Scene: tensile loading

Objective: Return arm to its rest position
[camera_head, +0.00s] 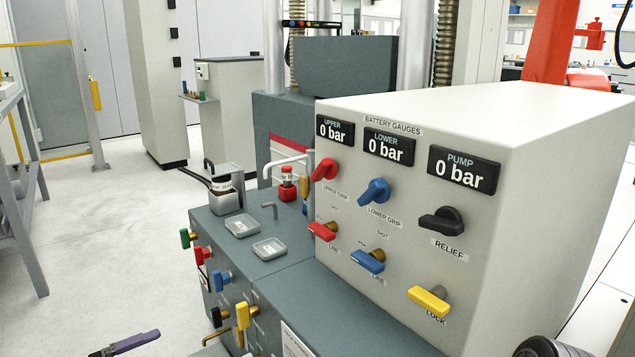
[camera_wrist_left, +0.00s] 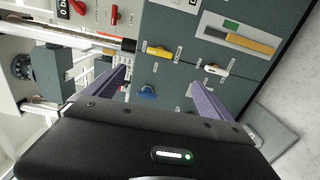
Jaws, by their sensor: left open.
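My left gripper (camera_head: 130,343) shows at the bottom left edge of the head view, where only a purple finger is in sight, beside the front of the grey cabinet. In the left wrist view both purple fingers of the gripper (camera_wrist_left: 158,80) are spread apart, with nothing between them. Behind them is a dark grey panel (camera_wrist_left: 175,95) with a yellow handle (camera_wrist_left: 158,51), a blue knob (camera_wrist_left: 147,91) and a white handle (camera_wrist_left: 215,70). The gripper appears apart from these. My right gripper is not in view.
The white gauge box (camera_head: 400,140) stands on the right, with red, blue, black and yellow handles; its three displays read 0 bar. The grey cabinet (camera_head: 300,300) carries two small trays (camera_head: 242,225) and has valve handles protruding at its front. Open floor (camera_head: 100,235) lies left.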

